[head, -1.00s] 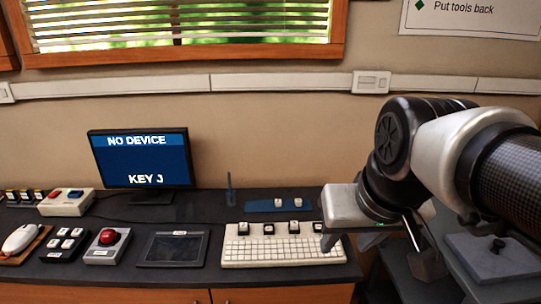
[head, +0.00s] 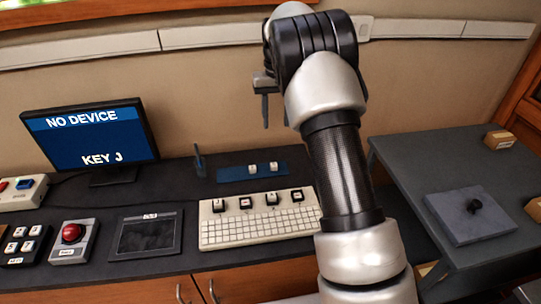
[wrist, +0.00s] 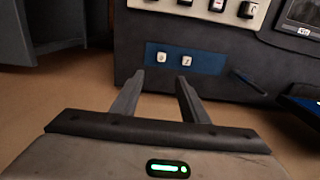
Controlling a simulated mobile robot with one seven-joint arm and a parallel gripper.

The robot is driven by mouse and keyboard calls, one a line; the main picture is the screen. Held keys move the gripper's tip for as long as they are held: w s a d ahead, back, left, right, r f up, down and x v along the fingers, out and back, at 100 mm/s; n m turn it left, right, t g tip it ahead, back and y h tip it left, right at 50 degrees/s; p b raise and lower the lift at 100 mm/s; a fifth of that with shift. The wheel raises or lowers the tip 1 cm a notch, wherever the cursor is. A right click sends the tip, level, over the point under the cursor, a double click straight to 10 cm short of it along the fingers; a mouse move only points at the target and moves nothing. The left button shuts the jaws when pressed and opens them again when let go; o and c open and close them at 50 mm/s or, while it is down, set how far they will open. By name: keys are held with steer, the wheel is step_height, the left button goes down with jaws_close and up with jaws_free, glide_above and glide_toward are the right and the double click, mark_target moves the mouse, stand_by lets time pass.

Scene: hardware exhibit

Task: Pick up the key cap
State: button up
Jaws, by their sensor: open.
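Two small white key caps, one on the left (head: 252,169) and one on the right (head: 273,167), lie on a blue mat (head: 231,174) behind the keyboard. In the wrist view the caps (wrist: 161,57) (wrist: 187,61) carry dark marks too small to read surely. My gripper (wrist: 160,76) is open and empty; its fingertips appear just short of the blue mat (wrist: 212,63) in that view. In the head view my gripper (head: 265,112) hangs high above the counter, partly hidden by my arm.
A white keyboard (head: 255,229) with several raised caps stands in front of the mat. A monitor (head: 88,137) reads "NO DEVICE" and "KEY J". A pen-like stand (head: 199,162) is left of the mat. A grey side table (head: 420,165) is at right.

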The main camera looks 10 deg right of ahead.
steer(key=b, duration=0.1)
glide_above(274, 165)
steer(key=f, duration=1.2)
steer(key=shift+d+f, duration=0.2)
steer(key=shift+f, duration=0.05)
steer(key=shift+w+a+f, duration=0.1)
steer(key=shift+f, duration=1.3)
steer(key=shift+a+f, duration=0.1)
steer(key=shift+f, duration=1.25)
jaws_close()
